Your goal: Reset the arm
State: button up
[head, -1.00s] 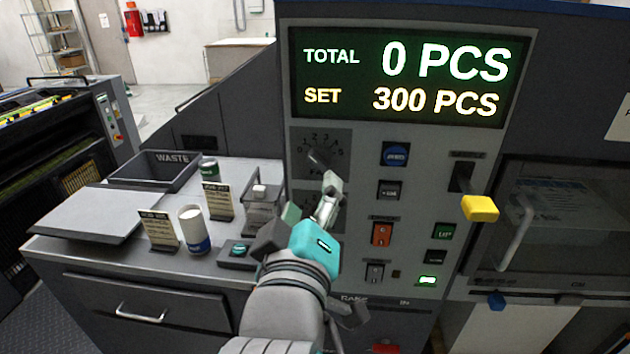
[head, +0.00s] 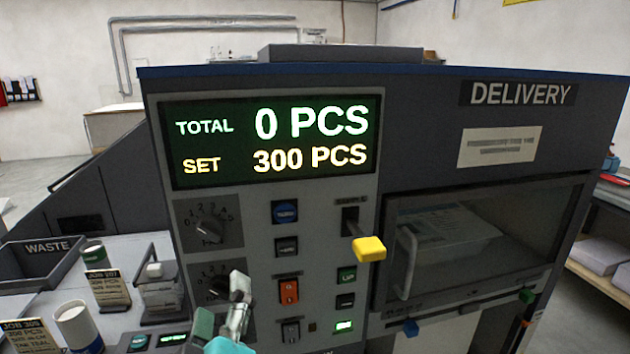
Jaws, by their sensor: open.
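My gripper (head: 222,303) shows at the bottom of the head view, with a pale finger and a teal body cut off by the lower edge. It is open and I see nothing held in it. It stands in front of the control panel (head: 262,222), over the lower part of the lower dial (head: 215,283) in the picture. Whether it touches the panel I cannot tell. The rest of my arm is out of view.
A yellow-ended lever (head: 369,249) sticks out of the panel. Right of it is the delivery window with a handle (head: 407,262). At left are a waste bin (head: 40,262), a white-topped cup (head: 77,325), a green-topped can (head: 93,254) and a job card (head: 107,288).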

jog(key=s+d+f+m+g, duration=0.1)
jog(key=s+d+f, duration=0.1)
jog(key=d+f, duration=0.55)
jog(key=s+d+f+m, duration=0.1)
jog(key=d+f, duration=0.4)
jog(key=f, duration=0.5)
jog(key=s+d+f+g, duration=0.1)
jog(key=s+d+f, duration=0.1)
jog(key=d+f, duration=0.55)
jog(key=s+d+f+m+h, duration=0.1)
jog(key=s+d+f+m, duration=0.1)
jog(key=s, duration=0.6)
jog(key=s+d+f+m+h, duration=0.2)
jog(key=s+d+m, duration=0.3)
jog(key=s, duration=0.4)
jog(key=s+d+f+m+h, duration=0.2)
jog(key=s+d+f+m, duration=0.1)
jog(key=s, duration=0.6)
jog(key=shift+d+f+g, duration=0.3)
jog(key=shift+d+f, duration=0.45)
jog(key=shift+d, duration=0.15)
jog(key=shift+s+a, duration=0.1)
